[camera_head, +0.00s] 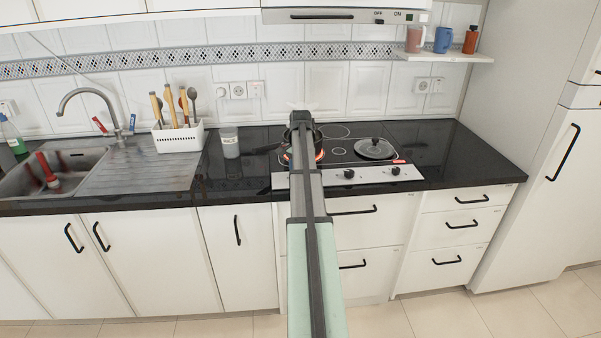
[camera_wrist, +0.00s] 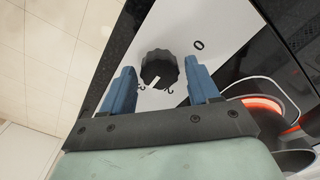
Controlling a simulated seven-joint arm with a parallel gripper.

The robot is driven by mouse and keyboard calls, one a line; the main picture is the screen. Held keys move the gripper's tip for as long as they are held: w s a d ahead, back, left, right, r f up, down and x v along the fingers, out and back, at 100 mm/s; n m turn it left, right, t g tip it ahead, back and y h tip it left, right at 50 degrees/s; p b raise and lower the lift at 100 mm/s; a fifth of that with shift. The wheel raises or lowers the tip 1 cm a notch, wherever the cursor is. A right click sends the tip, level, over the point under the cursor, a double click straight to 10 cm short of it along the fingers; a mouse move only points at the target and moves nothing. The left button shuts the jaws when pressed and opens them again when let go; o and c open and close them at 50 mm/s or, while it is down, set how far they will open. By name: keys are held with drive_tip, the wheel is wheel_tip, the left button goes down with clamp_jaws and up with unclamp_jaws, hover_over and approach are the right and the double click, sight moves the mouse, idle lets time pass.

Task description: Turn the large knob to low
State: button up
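In the wrist view a large black ribbed knob (camera_wrist: 160,66) stands on the white control panel (camera_wrist: 205,28). Its white pointer points toward the bottom of the picture. A "0" mark is at its upper right, and small partly hidden marks are below it. My gripper (camera_wrist: 160,78) is open, with one blue finger on each side of the knob. Gaps show between the fingers and the knob; I see no clear contact. In the head view the control panel (camera_head: 375,175) shows two other knobs, and my arm hides the large knob.
A red glowing burner (camera_wrist: 268,105) is close to my right finger in the wrist view. A lidded pan (camera_head: 374,149) is on the right of the black cooktop (camera_head: 405,140). A jar (camera_head: 230,142) and a white utensil basket (camera_head: 178,138) stand left of the cooktop.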

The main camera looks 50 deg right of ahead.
drive_tip(key=c, duration=0.9)
drive_tip(key=shift+o, duration=0.2)
drive_tip(key=shift+n, duration=0.4)
drive_tip(key=n, duration=0.4)
drive_tip(key=shift+n, duration=0.3)
drive_tip(key=n, duration=0.4)
drive_tip(key=shift+w+n, duration=0.1)
drive_tip(key=shift+n, duration=0.2)
drive_tip(key=n, duration=0.5)
drive_tip(key=shift+n, duration=2.4)
drive_tip(key=shift+a, duration=0.1)
